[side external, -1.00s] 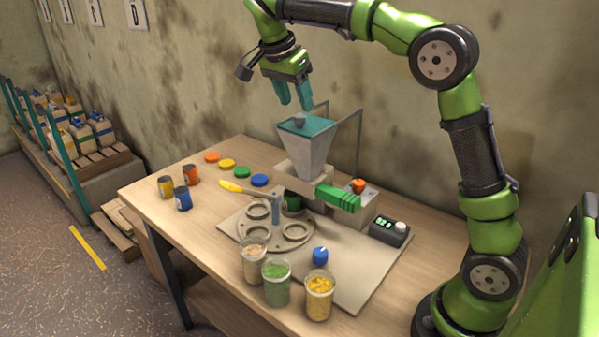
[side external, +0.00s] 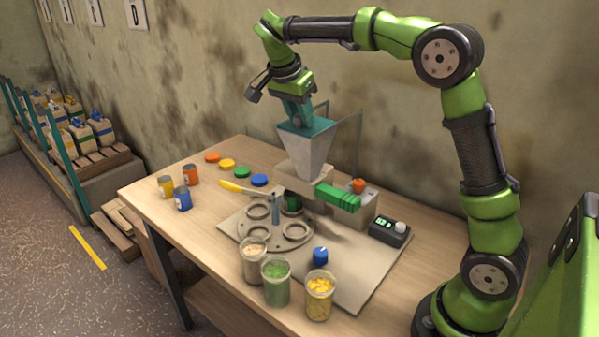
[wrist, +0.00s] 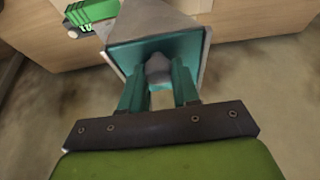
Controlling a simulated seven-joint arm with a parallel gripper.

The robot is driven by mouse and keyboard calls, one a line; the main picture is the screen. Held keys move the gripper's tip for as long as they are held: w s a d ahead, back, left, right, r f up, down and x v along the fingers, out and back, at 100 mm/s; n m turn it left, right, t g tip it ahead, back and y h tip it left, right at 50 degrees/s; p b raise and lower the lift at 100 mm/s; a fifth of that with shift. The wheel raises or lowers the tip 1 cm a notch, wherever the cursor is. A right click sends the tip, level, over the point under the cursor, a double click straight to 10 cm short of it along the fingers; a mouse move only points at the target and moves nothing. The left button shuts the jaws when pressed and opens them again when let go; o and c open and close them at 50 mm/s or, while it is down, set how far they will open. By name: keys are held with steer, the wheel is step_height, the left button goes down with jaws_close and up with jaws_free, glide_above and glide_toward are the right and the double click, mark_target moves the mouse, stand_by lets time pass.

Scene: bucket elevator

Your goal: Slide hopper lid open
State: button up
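The hopper (side external: 305,150) is a grey funnel on the machine on the table. Its lid (side external: 322,125) is a flat teal plate across the top, and it also shows in the wrist view (wrist: 122,53). A grey knob (wrist: 158,70) stands on the lid. My gripper (side external: 298,118) points down at the lid. In the wrist view, its teal fingers (wrist: 158,82) are on either side of the knob, very close to it. I cannot tell whether they press on it. In the side view the fingers hide the knob.
Thin metal rods (side external: 359,140) rise beside the hopper. Filled cups (side external: 276,283), a ring plate (side external: 275,228), coloured lids (side external: 227,163) and small cans (side external: 183,198) stand around. The wall is close behind.

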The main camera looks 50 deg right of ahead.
steer(key=shift+c, duration=0.4)
steer(key=d, duration=1)
steer(key=shift+d, duration=0.15)
stand_by(0.5)
stand_by(0.5)
steer(key=o, duration=0.8)
steer(key=shift+c, duration=0.2)
steer(key=shift+v, duration=3.05)
step_height(320, 180, up, 6)
steer(key=shift+f, duration=0.1)
